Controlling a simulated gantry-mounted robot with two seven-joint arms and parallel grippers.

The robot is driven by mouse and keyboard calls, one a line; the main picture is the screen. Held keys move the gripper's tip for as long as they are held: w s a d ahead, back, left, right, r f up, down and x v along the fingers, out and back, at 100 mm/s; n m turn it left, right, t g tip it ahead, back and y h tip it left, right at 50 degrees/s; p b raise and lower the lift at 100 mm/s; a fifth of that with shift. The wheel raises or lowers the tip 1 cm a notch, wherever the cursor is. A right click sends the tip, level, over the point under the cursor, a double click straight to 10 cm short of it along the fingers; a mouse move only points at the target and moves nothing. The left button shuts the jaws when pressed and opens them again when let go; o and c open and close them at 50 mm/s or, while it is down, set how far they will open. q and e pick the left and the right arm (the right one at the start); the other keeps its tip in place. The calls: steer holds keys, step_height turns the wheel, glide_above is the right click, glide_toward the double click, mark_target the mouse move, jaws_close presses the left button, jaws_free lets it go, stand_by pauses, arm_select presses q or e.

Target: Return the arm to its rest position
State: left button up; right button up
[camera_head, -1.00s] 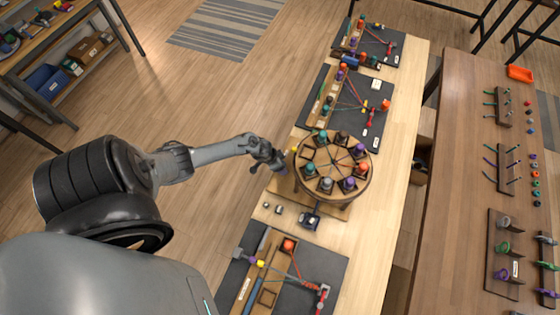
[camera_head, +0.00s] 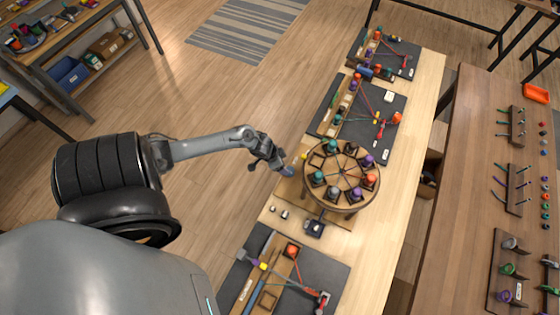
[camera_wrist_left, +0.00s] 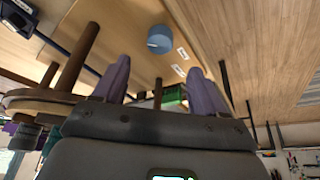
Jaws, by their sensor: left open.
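My left arm comes in from the left in the head view. Its gripper (camera_head: 287,170) is at the left edge of the round wooden braiding disc (camera_head: 342,204), apparently just clear of it. In the left wrist view, the gripper's two purple fingers (camera_wrist_left: 160,78) are spread apart with nothing held between them. The disc stands on the light wooden bench (camera_head: 384,238) and carries several coloured bobbins, including an orange one (camera_head: 371,179), with cords running to its centre. A disc edge (camera_wrist_left: 55,97) with brown posts shows left in the wrist view. My right gripper is not in view.
A blue cylinder (camera_wrist_left: 159,40) sits on wood beyond the fingers. Dark mats (camera_head: 325,262) with cords and tools lie before and behind the disc. A brown table (camera_head: 462,200) with pegged racks stands right. The floor (camera_head: 215,105) behind my left arm is clear.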

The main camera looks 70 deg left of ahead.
arm_select(q)
steer(key=shift+s+r, duration=0.25)
steer(key=shift+r, duration=0.35)
